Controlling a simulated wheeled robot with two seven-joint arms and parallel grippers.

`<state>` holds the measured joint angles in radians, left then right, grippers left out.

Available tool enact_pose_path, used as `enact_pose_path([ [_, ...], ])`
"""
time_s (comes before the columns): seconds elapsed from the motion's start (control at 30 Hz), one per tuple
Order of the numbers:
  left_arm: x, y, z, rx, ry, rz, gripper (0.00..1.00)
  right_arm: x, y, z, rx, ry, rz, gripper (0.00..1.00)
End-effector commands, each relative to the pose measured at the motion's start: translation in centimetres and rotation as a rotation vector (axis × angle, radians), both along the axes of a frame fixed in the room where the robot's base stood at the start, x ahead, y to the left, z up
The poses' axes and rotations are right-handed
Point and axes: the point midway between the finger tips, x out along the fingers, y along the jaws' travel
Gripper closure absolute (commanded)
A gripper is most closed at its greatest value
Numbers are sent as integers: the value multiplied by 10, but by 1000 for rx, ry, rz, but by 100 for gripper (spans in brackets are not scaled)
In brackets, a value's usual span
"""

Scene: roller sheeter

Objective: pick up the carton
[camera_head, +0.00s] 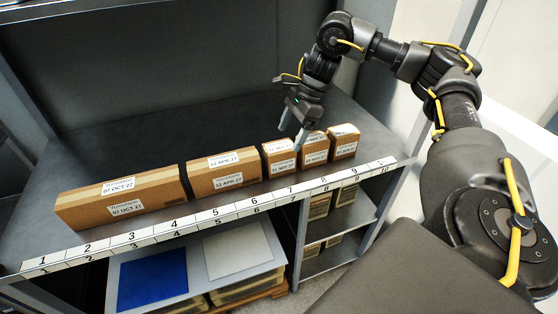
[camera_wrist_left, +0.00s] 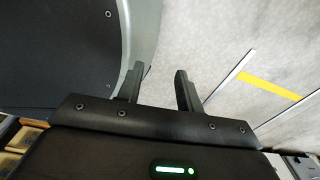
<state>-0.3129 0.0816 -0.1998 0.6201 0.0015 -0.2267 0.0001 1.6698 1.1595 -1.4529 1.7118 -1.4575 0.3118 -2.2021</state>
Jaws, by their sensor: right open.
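Several brown cartons with white date labels stand in a row on the dark shelf (camera_head: 75,160). A long carton (camera_head: 155,192) is at the left and a mid-length carton (camera_head: 205,185) is beside it. To the right are three short ones: a small carton (camera_head: 270,170), another small carton (camera_head: 318,146) and the rightmost carton (camera_head: 345,150). My right gripper (camera_head: 291,136) is open, fingers pointing down, over the gap area between the first two small cartons, partly covering them. Contact cannot be told. My left gripper (camera_wrist_left: 160,74) is open and empty in the left wrist view.
A numbered white strip (camera_head: 215,213) runs along the shelf's front edge. Below are a blue panel (camera_head: 152,279), a white panel (camera_head: 237,248) and more boxes (camera_head: 319,206) in a lower compartment. A dark back wall (camera_head: 150,70) stands behind the cartons. The shelf behind the row is clear.

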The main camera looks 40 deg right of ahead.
Motion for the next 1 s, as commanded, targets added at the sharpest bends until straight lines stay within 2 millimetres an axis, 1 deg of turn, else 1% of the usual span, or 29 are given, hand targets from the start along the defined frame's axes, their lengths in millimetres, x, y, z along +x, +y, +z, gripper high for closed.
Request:
enact_pose_path([
  [0.03, 0, 3, -4, 3, -1, -1, 64, 0, 3, -11, 0, 3, 1, 20],
  [0.1, 3, 7, -6, 9, -6, -2, 64, 1, 6, -17, 0, 3, 0, 20],
  [0.23, 14, 18, -5, 22, -20, -6, 64, 2, 7, -21, -1, 0, -2, 20],
  [0.33, 21, 21, -4, 25, -30, -6, 64, 2, 7, -21, 0, 0, -4, 20],
  [0.47, 24, 19, 0, 22, -34, -5, 64, 3, 13, -29, -1, 3, -2, 20],
  [0.6, 21, 12, 6, 13, -29, -4, 64, 8, 24, -47, 0, 3, -3, 20],
  [0.7, 16, 5, 6, 5, -23, -2, 64, 10, 27, -60, -1, 2, -5, 20],
  [0.83, 14, -3, 6, -4, -20, 1, 64, 11, 30, -67, 0, 0, -5, 20],
  [1.0, 13, -6, 6, -8, -20, 0, 64, 11, 30, -67, 0, 0, -5, 20],
])
